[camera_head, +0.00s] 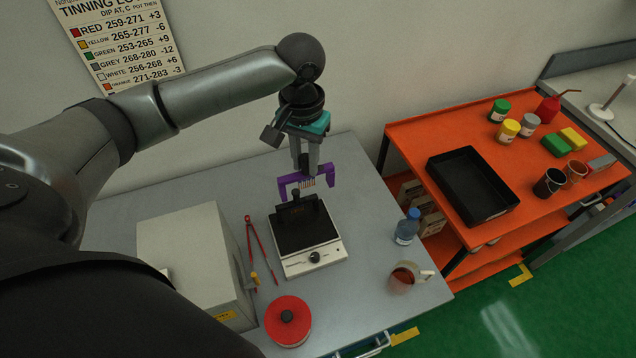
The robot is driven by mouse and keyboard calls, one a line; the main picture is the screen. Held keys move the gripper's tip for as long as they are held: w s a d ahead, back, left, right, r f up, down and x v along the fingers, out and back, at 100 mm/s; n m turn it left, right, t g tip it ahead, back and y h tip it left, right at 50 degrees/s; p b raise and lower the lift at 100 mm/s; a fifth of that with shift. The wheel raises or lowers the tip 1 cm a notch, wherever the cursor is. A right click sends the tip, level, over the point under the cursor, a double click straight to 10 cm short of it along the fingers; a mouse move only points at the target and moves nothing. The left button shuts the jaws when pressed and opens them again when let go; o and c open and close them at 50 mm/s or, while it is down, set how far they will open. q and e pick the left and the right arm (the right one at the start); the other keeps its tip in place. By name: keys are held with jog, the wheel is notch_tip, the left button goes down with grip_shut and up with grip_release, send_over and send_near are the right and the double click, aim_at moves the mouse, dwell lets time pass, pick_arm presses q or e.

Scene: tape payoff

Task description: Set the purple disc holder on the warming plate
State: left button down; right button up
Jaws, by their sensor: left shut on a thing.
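The purple disc holder (316,178) is a bracket-shaped piece with a row of small discs or teeth under its middle. My left gripper (306,170) is shut on it from above and holds it upright near the back edge of the warming plate. The warming plate (305,232) has a black top and a white front with a dark knob, and stands on the grey table. A dark upright part (297,200) stands at the plate's back. I cannot tell whether the holder touches the plate. My right gripper is not in view.
Red-handled tongs (250,240) and a pale box (190,258) lie left of the plate. A red lidded pot (288,320) stands in front. A blue-capped bottle (407,228) and a brown cup (402,278) stand right. An orange cart (410,140) carries a black tray (472,187).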

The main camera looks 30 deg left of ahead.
pick_arm(q)
notch_tip(320, 180, down, 20)
jog(key=b, duration=1)
jog(key=shift+s+r+b, duration=0.15)
jog(key=shift+s+b, duration=0.15)
jog(key=shift+s, duration=0.15)
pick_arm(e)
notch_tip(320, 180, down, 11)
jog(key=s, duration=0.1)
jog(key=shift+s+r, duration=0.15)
pick_arm(q)
jog(key=shift+p, duration=0.55)
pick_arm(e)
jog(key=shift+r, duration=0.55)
pick_arm(q)
jog(key=shift+f, duration=0.35)
